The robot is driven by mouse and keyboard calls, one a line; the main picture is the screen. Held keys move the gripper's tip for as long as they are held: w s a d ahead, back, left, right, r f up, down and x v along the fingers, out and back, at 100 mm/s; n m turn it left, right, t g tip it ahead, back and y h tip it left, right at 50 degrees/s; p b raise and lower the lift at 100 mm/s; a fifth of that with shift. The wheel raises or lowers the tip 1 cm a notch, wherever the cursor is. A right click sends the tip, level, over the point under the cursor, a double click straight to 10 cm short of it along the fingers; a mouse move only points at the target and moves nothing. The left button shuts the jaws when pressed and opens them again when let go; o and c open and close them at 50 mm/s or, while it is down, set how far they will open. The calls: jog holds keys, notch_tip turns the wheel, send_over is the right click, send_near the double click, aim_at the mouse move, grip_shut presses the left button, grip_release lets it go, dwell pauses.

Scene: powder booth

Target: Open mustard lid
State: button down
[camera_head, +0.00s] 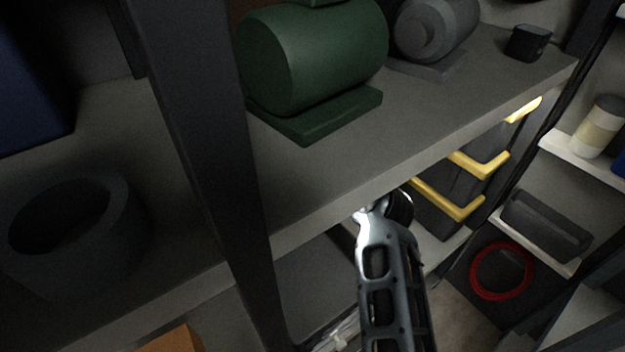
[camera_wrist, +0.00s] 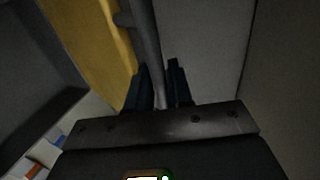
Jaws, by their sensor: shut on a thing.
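The mustard lid (camera_wrist: 85,45) shows in the wrist view as a flat yellow panel at the upper left, seen at a steep angle. A grey bar handle (camera_wrist: 146,45) runs along its right side, with a short post joining it towards the panel. My gripper (camera_wrist: 158,80) has its two dark fingers on either side of this bar and is shut on it. In the head view my fingers are hidden below the shelf's front edge. I cannot tell there how far the lid stands open.
A grey shelf (camera_head: 440,110) overhangs my wrist in the head view, bearing a green motor-like unit (camera_head: 315,60) and a grey one (camera_head: 430,30). A dark upright post (camera_head: 200,130) stands left of my arm. Dark bins with yellow edges (camera_head: 450,205) are close on the right.

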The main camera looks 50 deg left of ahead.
jog(key=shift+a+r, duration=0.1)
jog(key=shift+a, duration=0.05)
jog(key=c, duration=1.2)
grip_release()
jog(key=d, duration=0.4)
jog(key=d+b, duration=0.1)
jog(key=d, duration=0.3)
jog(key=s+d+b, duration=0.1)
jog(key=d, duration=0.4)
jog(key=shift+r, duration=0.2)
jog(key=shift+c, duration=0.2)
